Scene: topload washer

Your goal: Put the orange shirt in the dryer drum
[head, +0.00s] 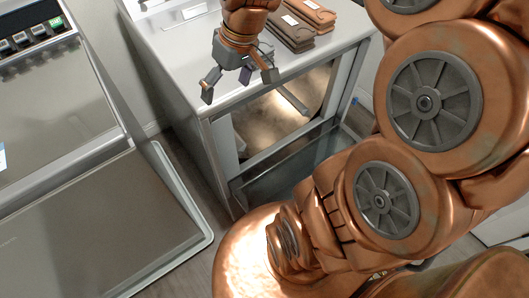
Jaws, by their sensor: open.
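The dryer (165,50) is a pale box with its front door (285,165) folded down open. The lit drum (285,110) shows through the front opening; I see no shirt in the visible part. My gripper (239,88) hangs open at the dryer's front top edge, fingers spread, with nothing visible between them. Two folded brown-orange bundles lie on the dryer top to the right of my gripper, one nearer (290,32) and one farther (309,12). I cannot tell whether either is the orange shirt. My arm hides the right side of the door.
A grey washer (60,100) with a control panel (30,35) stands at left, a narrow floor gap (180,165) between it and the dryer. My copper arm fills the right.

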